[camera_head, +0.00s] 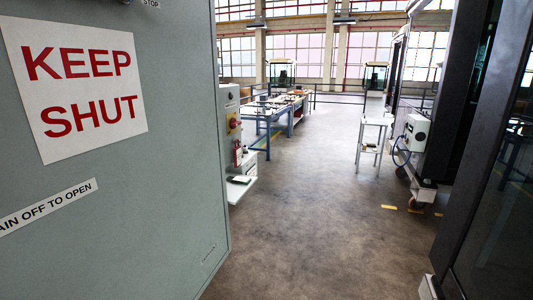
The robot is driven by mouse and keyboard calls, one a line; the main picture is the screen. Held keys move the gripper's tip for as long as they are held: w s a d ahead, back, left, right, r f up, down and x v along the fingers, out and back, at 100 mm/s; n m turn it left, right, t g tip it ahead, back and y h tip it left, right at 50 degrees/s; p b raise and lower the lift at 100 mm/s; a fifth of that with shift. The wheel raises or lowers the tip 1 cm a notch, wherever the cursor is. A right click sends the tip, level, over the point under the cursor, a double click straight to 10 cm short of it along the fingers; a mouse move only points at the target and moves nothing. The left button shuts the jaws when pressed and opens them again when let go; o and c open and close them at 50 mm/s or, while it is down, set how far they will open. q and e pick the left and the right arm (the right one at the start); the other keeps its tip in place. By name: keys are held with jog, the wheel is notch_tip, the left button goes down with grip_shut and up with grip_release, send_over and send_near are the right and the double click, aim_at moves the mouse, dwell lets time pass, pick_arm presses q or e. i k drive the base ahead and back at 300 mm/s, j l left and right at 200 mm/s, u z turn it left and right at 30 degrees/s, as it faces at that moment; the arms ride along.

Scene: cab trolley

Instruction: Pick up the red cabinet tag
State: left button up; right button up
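I cannot make out the red cabinet tag for certain. A small red item (238,154) hangs low on a grey control box (229,118) beyond the edge of the cabinet door; it is too small to tell whether it is the tag. The large grey-green cabinet door (165,195) fills the left side, close to me. A white "KEEP SHUT" sign (80,82) with red letters is on it. Neither of my grippers is in view.
A white shelf (240,189) juts out below the control box. Blue-legged workbenches (262,115) stand farther back. A small white stand (373,138) and dark machine (445,100) are at right. The concrete floor (310,200) between is clear.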

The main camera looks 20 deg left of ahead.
aim_at(238, 151)
jog(key=i+j+u, duration=0.1)
jog(key=i+u, duration=0.2)
jog(key=i, duration=0.2)
jog(key=i+u, duration=0.3)
jog(key=i, duration=0.25)
jog(key=i+l+u, duration=0.25)
jog(key=i, duration=0.25)
jog(key=i+l+u, duration=0.3)
jog(key=i, duration=0.2)
jog(key=j+u, duration=0.1)
jog(key=u, duration=0.35)
